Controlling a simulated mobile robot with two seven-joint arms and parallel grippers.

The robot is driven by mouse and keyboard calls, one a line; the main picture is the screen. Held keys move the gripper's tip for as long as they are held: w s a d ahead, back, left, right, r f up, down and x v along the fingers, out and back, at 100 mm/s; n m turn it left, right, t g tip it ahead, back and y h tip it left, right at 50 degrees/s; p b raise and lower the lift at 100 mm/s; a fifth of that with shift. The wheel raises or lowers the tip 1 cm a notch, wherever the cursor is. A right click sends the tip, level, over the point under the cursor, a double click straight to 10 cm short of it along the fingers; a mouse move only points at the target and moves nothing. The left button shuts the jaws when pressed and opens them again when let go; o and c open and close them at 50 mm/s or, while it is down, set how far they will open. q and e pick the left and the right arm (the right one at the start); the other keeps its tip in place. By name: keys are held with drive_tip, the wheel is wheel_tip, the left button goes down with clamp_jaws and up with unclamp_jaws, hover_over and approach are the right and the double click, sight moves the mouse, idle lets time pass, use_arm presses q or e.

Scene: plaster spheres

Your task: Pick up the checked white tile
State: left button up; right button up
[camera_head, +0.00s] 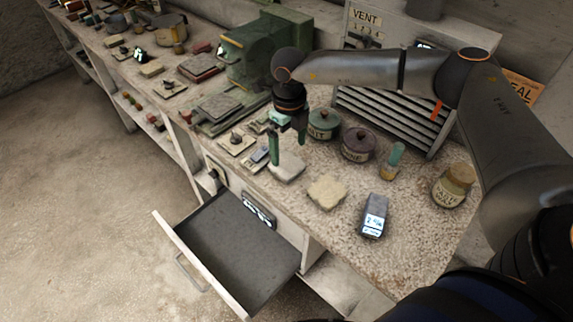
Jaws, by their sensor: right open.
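My right gripper (287,142) hangs fingers down over the bench, open and with nothing visible between its fingers. A pale white tile (289,168) lies flat on the bench just below and in front of it. A second, cream tile (327,192) lies nearer the front, to the right of the gripper and apart from it. No check mark or pattern can be made out on either tile at this size. My left gripper is not in view.
Two lidded jars, a green one (323,124) and a purple one (358,144), stand right of the gripper. An empty drawer (232,248) is open below the bench edge.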

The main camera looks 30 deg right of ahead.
sight(287, 164)
drive_tip(key=f, duration=0.3)
drive_tip(key=f+p, duration=0.1)
drive_tip(key=f, duration=0.1)
drive_tip(key=shift+w+a+f, duration=0.15)
drive_tip(key=shift+a+f, duration=0.05)
drive_tip(key=shift+f, duration=0.2)
drive_tip(key=c, duration=1.2)
